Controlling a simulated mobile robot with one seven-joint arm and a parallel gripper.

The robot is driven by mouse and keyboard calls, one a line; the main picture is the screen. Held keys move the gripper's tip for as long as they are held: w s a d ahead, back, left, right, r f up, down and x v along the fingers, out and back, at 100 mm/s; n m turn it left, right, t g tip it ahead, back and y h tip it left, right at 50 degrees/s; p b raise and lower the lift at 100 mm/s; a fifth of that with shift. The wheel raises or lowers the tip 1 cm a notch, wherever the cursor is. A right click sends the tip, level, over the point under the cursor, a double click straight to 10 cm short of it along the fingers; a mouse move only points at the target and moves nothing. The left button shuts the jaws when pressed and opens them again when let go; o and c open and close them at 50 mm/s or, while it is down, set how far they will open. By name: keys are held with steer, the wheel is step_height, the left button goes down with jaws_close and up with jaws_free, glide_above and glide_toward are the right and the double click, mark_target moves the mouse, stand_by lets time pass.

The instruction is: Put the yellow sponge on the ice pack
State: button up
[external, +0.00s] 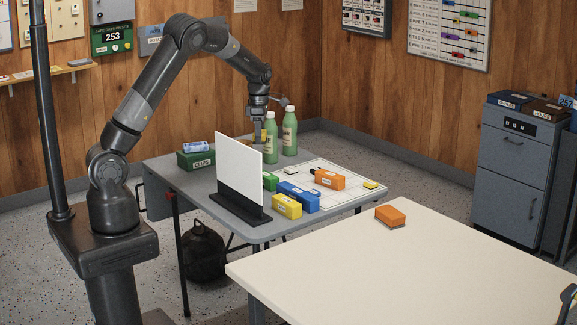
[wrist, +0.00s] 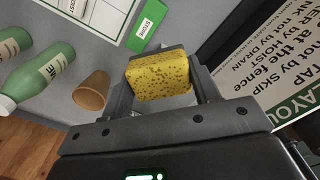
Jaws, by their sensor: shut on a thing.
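My gripper (external: 258,125) is shut on the yellow sponge (wrist: 160,78) and holds it above the grey table. The sponge sits between both fingers in the wrist view (wrist: 158,62). In the external view only a small yellow patch shows below the fingers, near the green bottles. A light blue and white pack (external: 196,147), which looks like the ice pack, lies on a green box (external: 196,160) at the table's back left. It is apart from the sponge, and the wrist view does not show it.
An upright white board (external: 240,155) on a dark stand is close to my gripper. Two green bottles (external: 290,135) and a brown cup (wrist: 93,91) stand nearby. The cream table (external: 420,265) is mostly clear.

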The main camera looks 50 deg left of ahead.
steer(key=s+a+r+n, duration=0.1)
steer(key=s+a+n, duration=0.25)
steer(key=a, duration=0.75)
steer(key=s+a+r+n, duration=0.15)
steer(key=a+n, duration=0.35)
steer(key=a, duration=0.6)
glide_above(195, 144)
steer(key=f, duration=0.6)
steer(key=shift+w+d+f, duration=0.1)
steer(key=shift+d+f, duration=0.2)
steer(key=shift+f, duration=0.1)
steer(key=shift+a+f, duration=0.3)
steer(key=shift+f, duration=1.85)
steer(key=o, duration=1)
steer(key=shift+f, duration=0.15)
step_height(195, 144, up, 12)
steer(key=shift+r, duration=0.15)
